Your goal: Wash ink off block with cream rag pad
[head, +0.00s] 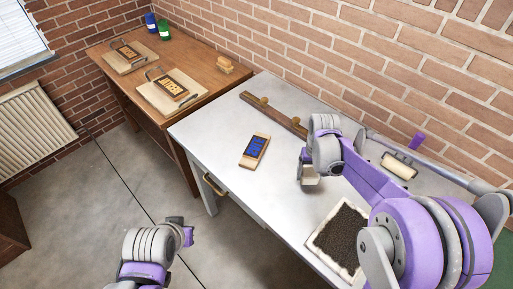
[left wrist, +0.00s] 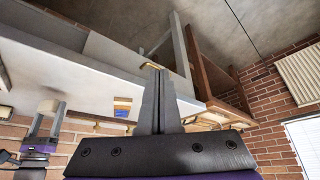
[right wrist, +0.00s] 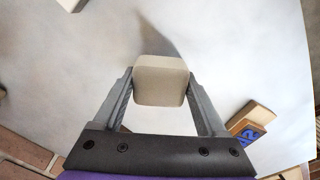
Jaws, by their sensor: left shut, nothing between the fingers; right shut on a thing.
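The wooden block (head: 247,162) lies flat on the pale table, with blue ink over most of its top. It also shows at the right of the right wrist view (right wrist: 263,114) and small in the left wrist view (left wrist: 122,112). My right gripper (head: 309,176) is shut on the cream rag pad (right wrist: 160,80), which it holds to the right of the block, apart from it. The arm partly hides the pad in the head view. My left gripper (head: 188,235) is shut and empty, off the table's front side; its fingers (left wrist: 160,75) meet in the left wrist view.
A wooden rail with knobs (head: 275,113) lies behind the block. A brick wall stands behind.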

